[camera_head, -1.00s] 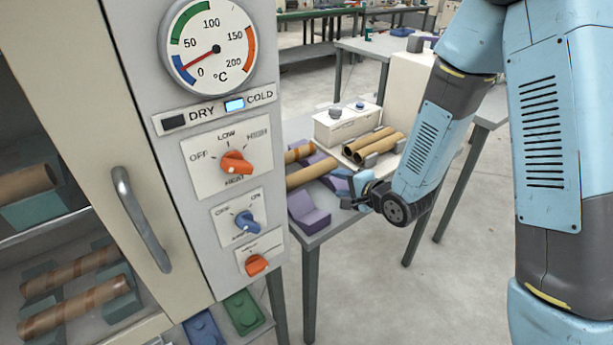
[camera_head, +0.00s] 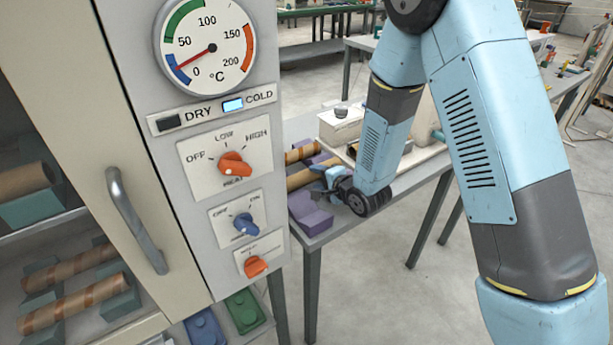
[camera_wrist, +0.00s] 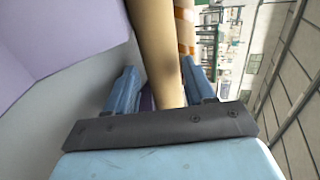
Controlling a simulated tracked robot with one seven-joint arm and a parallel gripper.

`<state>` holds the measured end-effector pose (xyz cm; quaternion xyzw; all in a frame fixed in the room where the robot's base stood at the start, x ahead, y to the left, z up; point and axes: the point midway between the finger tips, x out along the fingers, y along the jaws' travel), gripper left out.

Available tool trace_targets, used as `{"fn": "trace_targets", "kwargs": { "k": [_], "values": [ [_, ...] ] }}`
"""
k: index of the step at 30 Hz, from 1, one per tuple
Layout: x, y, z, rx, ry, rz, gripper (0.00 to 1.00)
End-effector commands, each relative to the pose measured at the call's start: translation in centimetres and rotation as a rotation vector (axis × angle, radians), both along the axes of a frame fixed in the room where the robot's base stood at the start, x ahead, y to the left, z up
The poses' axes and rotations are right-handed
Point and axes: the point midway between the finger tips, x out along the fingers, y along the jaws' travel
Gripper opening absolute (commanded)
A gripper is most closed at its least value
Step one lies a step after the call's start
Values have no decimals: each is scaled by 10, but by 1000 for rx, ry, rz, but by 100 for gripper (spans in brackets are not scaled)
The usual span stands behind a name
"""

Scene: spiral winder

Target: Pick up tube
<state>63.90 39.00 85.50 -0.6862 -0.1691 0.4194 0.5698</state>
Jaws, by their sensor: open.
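In the wrist view the tube (camera_wrist: 155,45) runs between the two blue fingers of my gripper (camera_wrist: 160,88). The fingers stand apart, with a gap visible on the left side of the tube. I cannot tell whether the right finger touches it. In the head view my gripper (camera_head: 326,182) is low at the tube's near part and hides some of it. A second tube with orange bands (camera_wrist: 185,30) lies just to the right in the wrist view.
The oven cabinet (camera_head: 243,295) with its dial and knobs fills the left, with banded tubes (camera_head: 75,305) on shelves inside. A pale box (camera_head: 341,124) stands farther back on the table. Open floor (camera_head: 400,300) lies to the right.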

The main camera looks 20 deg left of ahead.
Motion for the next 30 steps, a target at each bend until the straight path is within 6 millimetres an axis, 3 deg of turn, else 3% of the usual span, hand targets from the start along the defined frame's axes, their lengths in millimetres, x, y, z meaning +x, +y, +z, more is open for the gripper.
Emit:
{"fn": "trace_targets", "kwargs": {
  "k": [6,15,27,30],
  "values": [
    [12,8,-9,-1,-1,-16,54],
    [12,13,-10,0,0,-14,54],
    [9,15,-11,-2,1,-9,16],
    [9,15,-11,-2,2,-9,16]
  ]
}}
